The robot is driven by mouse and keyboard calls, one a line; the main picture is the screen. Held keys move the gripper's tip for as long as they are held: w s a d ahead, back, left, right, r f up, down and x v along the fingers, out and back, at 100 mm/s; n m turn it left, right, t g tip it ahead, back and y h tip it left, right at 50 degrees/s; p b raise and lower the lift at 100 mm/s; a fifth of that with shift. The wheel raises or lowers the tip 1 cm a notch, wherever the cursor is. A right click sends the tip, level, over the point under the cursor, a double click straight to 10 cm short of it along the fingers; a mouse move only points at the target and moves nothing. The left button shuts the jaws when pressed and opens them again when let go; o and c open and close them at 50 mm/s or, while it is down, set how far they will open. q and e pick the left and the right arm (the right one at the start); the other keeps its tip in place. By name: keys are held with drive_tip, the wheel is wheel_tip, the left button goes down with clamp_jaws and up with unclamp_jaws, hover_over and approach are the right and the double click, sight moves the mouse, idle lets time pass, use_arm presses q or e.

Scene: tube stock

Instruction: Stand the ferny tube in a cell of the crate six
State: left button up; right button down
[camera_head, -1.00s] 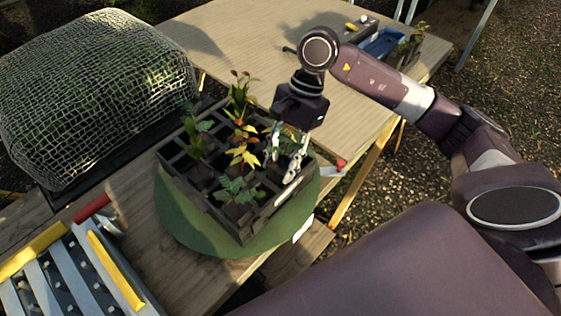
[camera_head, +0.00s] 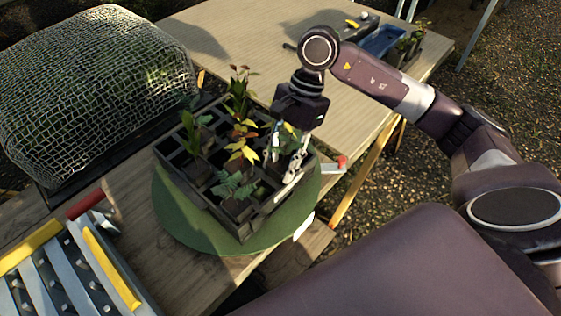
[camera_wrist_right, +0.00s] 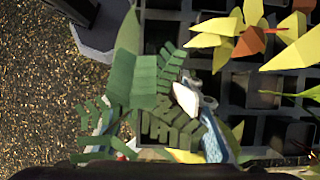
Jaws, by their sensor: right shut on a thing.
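The crate six (camera_head: 213,215) is a black grid crate on the front table, with several potted plants in its cells. My right gripper (camera_head: 284,165) is over its right-hand side, pointing down, with its fingers at the cells there. It is shut on the ferny tube, whose green feathery fronds (camera_wrist_right: 150,85) show between the fingers in the right wrist view. The tube's body is mostly hidden by the fronds and fingers, so I cannot tell how deep it sits in a cell. My left gripper is not in view.
The crate stands on a round green disc (camera_head: 180,222). A netted cage (camera_head: 90,90) is at the left, a rack with yellow bars (camera_head: 75,265) at the front left. Yellow-leaved plants (camera_head: 241,150) stand close to the gripper. The back table (camera_head: 240,40) is largely clear.

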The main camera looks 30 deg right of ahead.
drive_tip(key=shift+f, duration=0.2)
drive_tip(key=c, duration=1.2)
unclamp_jaws()
drive_tip(key=shift+r, duration=0.1)
drive_tip(key=shift+c, duration=0.2)
drive_tip(key=v, duration=1.2)
